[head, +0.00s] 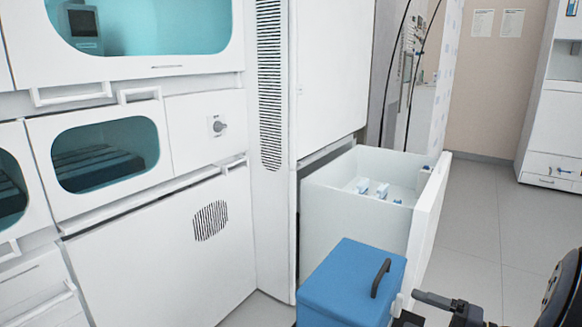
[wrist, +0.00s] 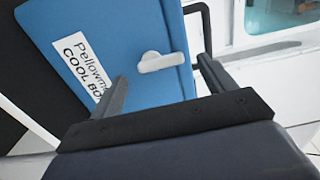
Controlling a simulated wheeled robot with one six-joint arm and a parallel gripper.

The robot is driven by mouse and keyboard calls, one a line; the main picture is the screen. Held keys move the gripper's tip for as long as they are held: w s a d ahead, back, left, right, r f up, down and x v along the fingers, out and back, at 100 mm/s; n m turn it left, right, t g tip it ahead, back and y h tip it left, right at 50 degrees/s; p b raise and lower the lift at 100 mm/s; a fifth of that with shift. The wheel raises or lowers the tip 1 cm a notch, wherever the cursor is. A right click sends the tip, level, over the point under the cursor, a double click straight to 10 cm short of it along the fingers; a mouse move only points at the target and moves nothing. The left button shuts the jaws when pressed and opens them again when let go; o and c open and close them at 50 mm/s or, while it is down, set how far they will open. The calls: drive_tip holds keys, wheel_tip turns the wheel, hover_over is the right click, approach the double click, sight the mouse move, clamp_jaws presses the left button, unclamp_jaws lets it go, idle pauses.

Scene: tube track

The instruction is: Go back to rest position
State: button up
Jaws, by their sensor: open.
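My gripper (head: 437,303) is at the lower right of the head view, beside the blue cool box (head: 352,275). In the wrist view my gripper (wrist: 162,84) has its two fingers apart with nothing between them. The blue cool box (wrist: 105,28) fills the upper left there, with a white label reading "Pellowm… COOL BO…" and a white latch (wrist: 162,62) beyond the fingertips. Whether the fingers touch the box, I cannot tell. The box has a dark handle (head: 380,278) on its lid, and the lid looks shut.
An open white drawer (head: 335,213) with small white and blue items inside stands directly behind the cool box. White cabinets with teal windows (head: 150,27) line the left. Grey floor (head: 480,225) is clear at the right, before a far white cabinet (head: 553,135).

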drive_tip(key=m+p, duration=0.2)
drive_tip(key=p, duration=0.1)
drive_tip(key=w+a+m+p, duration=0.1)
drive_tip(key=m+p, duration=0.2)
drive_tip(key=w+m+p, duration=0.1)
drive_tip(key=m+p, duration=0.1)
drive_tip(key=p, duration=0.1)
drive_tip(key=shift+a+r+m, duration=0.15)
drive_tip(key=shift+a+m, duration=0.15)
drive_tip(key=shift+m, duration=0.1)
drive_tip(key=m+p, duration=0.3)
drive_tip(key=f+m+p, duration=0.1)
drive_tip(key=m+p, duration=0.2)
drive_tip(key=m, duration=0.1)
drive_tip(key=d+m+p, duration=0.1)
drive_tip(key=m+p, duration=0.2)
drive_tip(key=shift+s+d+f, duration=0.1)
drive_tip(key=shift+f, duration=0.15)
drive_tip(key=shift+s, duration=0.1)
